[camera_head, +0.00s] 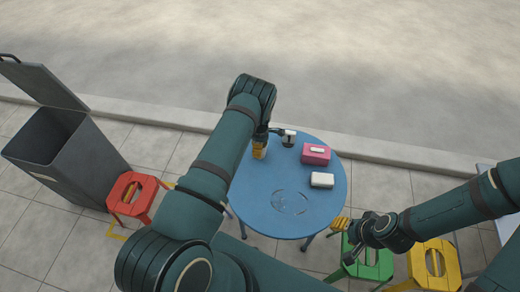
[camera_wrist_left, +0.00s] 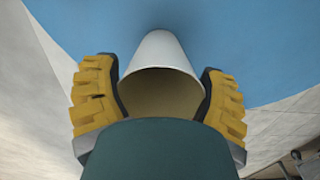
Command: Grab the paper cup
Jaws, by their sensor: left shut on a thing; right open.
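The paper cup (camera_wrist_left: 164,75) is white and tapered, with its wide, brownish open mouth toward the camera in the left wrist view. My left gripper (camera_wrist_left: 160,98) has its yellow finger pads on both sides of the cup and is shut on it. In the head view my left gripper (camera_head: 260,150) is over the far left part of the blue round table (camera_head: 258,196), and my own arm hides much of it. I cannot make out the cup clearly there. My right gripper (camera_head: 341,224) is open and empty by the table's right front edge.
A pink box (camera_head: 315,157), a white box (camera_head: 322,180) and a clear round dish (camera_head: 292,203) are on the table. Red (camera_head: 132,190), green (camera_head: 372,265) and yellow (camera_head: 447,258) stools stand around it. A grey open-lidded bin (camera_head: 75,160) stands at left.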

